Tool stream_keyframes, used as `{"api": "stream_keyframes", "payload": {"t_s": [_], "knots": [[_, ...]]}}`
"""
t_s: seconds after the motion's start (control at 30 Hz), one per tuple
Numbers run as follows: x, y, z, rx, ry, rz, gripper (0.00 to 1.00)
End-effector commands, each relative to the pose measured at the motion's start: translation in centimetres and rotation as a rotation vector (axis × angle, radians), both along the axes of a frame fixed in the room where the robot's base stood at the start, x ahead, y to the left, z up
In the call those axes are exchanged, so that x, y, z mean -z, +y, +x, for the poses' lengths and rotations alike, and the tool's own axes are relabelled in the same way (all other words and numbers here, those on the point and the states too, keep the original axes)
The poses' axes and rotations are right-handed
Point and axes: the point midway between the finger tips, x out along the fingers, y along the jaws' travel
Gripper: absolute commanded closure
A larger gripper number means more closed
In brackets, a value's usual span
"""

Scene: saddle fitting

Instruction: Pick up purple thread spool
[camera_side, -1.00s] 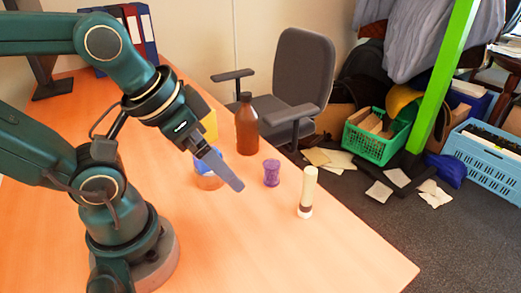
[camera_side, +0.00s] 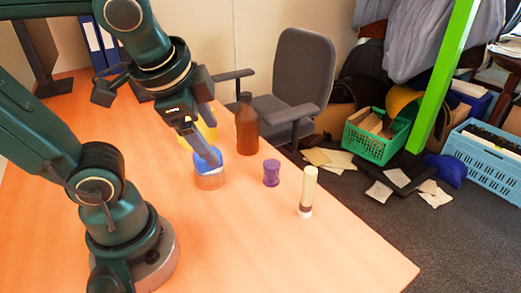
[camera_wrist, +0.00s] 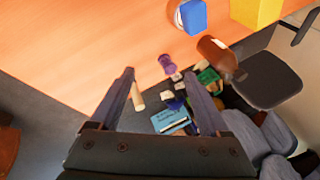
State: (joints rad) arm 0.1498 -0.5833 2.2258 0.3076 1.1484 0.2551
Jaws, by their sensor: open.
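The purple thread spool (camera_side: 271,172) stands upright on the table, between the brown bottle and the cream cylinder. In the wrist view the spool (camera_wrist: 168,64) shows beyond my fingertips, roughly between their lines. My gripper (camera_wrist: 159,74) is open and empty, its two dark fingers spread apart. In the side view my gripper hangs to the left of the spool, apart from it, with a fingertip in front of the blue object.
A brown bottle (camera_side: 247,128) stands behind the spool. A cream cylinder (camera_side: 308,190) with a dark band stands right of it, near the table edge. A blue object (camera_side: 207,160) tops a round container (camera_side: 210,181) to the left. The front table (camera_side: 280,250) is clear.

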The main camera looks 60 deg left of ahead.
Motion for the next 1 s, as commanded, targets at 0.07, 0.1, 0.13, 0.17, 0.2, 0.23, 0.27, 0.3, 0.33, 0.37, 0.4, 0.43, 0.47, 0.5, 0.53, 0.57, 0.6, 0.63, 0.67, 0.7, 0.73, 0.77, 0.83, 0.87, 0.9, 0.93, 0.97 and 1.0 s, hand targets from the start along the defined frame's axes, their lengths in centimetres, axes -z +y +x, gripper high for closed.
{"api": "stream_keyframes", "payload": {"t_s": [0.07,0.1,0.13,0.17,0.2,0.23,0.27,0.3,0.33,0.37,0.4,0.43,0.47,0.5,0.53,0.57,0.6,0.63,0.67,0.7,0.73,0.77,0.83,0.87,0.9,0.93,0.97,1.0], "knots": [[0.7,1.3,0.7,0.183,0.072,0.180,0.20],[0.8,2.0,1.2,0.285,0.109,0.283,0.20],[0.9,2.5,1.6,0.366,0.138,0.363,0.20],[0.9,2.9,2.1,0.446,0.167,0.445,0.20],[0.8,3.5,2.9,0.553,0.205,0.554,0.20],[0.7,3.7,3.5,0.631,0.232,0.631,0.20],[0.5,3.9,4.1,0.700,0.255,0.704,0.20],[0.3,4.1,4.9,0.787,0.286,0.795,0.20],[0.1,4.2,5.5,0.847,0.306,0.860,0.20],[-0.1,4.2,6.1,0.903,0.328,0.921,0.20],[-0.4,4.1,6.8,0.972,0.352,0.998,0.20],[-0.6,4.0,7.3,1.022,0.369,1.053,0.20],[-0.7,3.9,7.9,1.068,0.387,1.106,0.20],[-1.0,3.6,8.5,1.127,0.408,1.176,0.20],[-1.2,3.4,9.0,1.169,0.423,1.228,0.20],[-1.4,3.1,9.5,1.210,0.438,1.278,0.20],[-1.6,2.8,10.2,1.262,0.458,1.344,0.20],[-1.8,2.4,10.6,1.300,0.473,1.393,0.20],[-2.0,2.1,11.1,1.337,0.486,1.443,0.20],[-2.2,1.5,11.7,1.385,0.506,1.509,0.20],[-2.4,1.1,12.1,1.419,0.518,1.560,0.20],[-1.6,1.4,12.0,1.411,0.523,1.545,0.20],[-0.3,1.5,11.9,1.406,0.523,1.538,0.20],[0.3,1.5,11.9,1.407,0.524,1.537,0.20],[0.9,1.5,11.8,1.407,0.522,1.536,0.20],[1.5,1.5,11.9,1.405,0.523,1.535,0.20],[2.0,1.5,11.9,1.405,0.523,1.536,0.20],[2.7,1.5,11.8,1.404,0.523,1.534,0.20]]}}
